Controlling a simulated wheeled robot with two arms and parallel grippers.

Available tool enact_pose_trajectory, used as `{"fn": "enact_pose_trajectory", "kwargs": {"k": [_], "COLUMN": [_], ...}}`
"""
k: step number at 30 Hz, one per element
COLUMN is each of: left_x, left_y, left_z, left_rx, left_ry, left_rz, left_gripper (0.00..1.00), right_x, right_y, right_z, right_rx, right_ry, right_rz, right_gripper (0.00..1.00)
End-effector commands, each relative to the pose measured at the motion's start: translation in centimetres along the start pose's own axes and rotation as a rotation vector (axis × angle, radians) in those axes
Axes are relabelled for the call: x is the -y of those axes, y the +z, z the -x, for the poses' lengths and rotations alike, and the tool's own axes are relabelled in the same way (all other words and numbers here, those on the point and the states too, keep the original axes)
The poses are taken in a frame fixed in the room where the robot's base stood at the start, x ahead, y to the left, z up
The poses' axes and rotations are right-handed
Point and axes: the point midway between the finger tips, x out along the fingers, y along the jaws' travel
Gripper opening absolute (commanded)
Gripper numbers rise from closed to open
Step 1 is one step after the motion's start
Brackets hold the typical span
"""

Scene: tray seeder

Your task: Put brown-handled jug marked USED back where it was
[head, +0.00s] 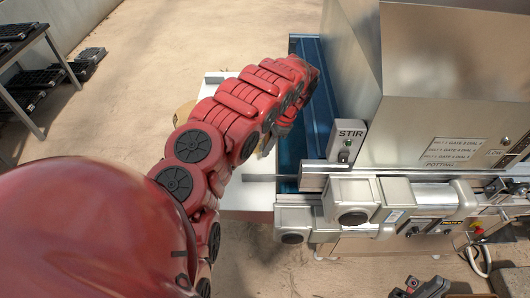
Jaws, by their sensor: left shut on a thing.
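My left gripper (284,122) is at the far end of my red arm, over the near left side of the blue-lined trough (313,95). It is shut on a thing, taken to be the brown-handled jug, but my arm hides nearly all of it. No USED marking or handle can be made out. A small tan patch (184,113) shows at the left of my arm, too little to name. My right gripper (420,288) is dark, low at the bottom edge and partly cut off; its jaw opening is unclear.
A pale bench top (246,198) lies under my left arm. A grey STIR box (347,142) stands beside the trough, before the large metal hopper (440,80). A rack with black trays (35,75) stands far left. Open floor lies between.

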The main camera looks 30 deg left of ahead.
Motion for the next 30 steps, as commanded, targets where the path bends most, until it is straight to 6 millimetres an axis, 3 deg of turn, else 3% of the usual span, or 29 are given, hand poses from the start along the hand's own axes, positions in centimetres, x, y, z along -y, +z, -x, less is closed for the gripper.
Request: {"fn": "enact_pose_trajectory", "kwargs": {"k": [18, 30], "left_x": [-0.2, -0.1], "left_y": [-2.0, -2.2], "left_z": [-4.9, -5.4], "left_rx": [0.002, 0.002], "left_ry": [0.004, 0.001], "left_rz": [-0.001, 0.000], "left_gripper": [0.00, 0.00], "right_x": [-0.1, -0.1], "right_y": [-0.3, -0.2], "right_z": [-1.7, -1.2], "right_rx": [0.000, 0.000], "right_ry": [0.000, 0.000], "right_rz": [0.000, 0.000], "right_gripper": [0.00, 0.00]}}
